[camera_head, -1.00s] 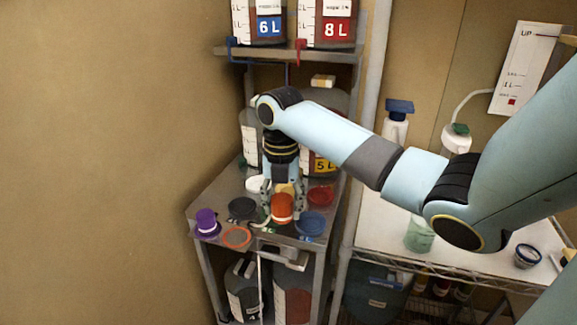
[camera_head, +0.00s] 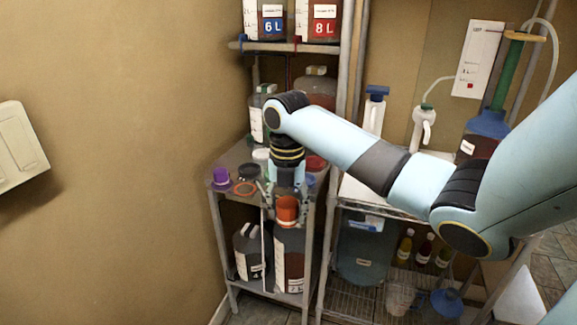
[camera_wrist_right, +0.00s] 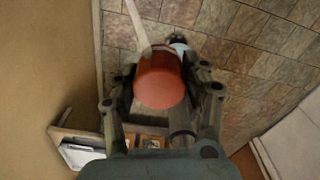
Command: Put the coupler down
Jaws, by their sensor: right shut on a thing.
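The coupler appears to be the orange cylinder (camera_head: 287,209). My right gripper (camera_head: 287,197) is shut on it and holds it in the air at the front edge of the small metal stand (camera_head: 215,188). In the right wrist view the coupler (camera_wrist_right: 160,78) sits between the two fingers of the gripper (camera_wrist_right: 160,85), with the tiled floor behind it. My left gripper is not in view.
A purple cap (camera_head: 221,175), a dark lid (camera_head: 249,171) and an orange ring (camera_head: 244,188) lie on the stand's top. Large jugs (camera_head: 289,262) stand on its lower shelf. A wire rack (camera_head: 345,276) stands close on the right.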

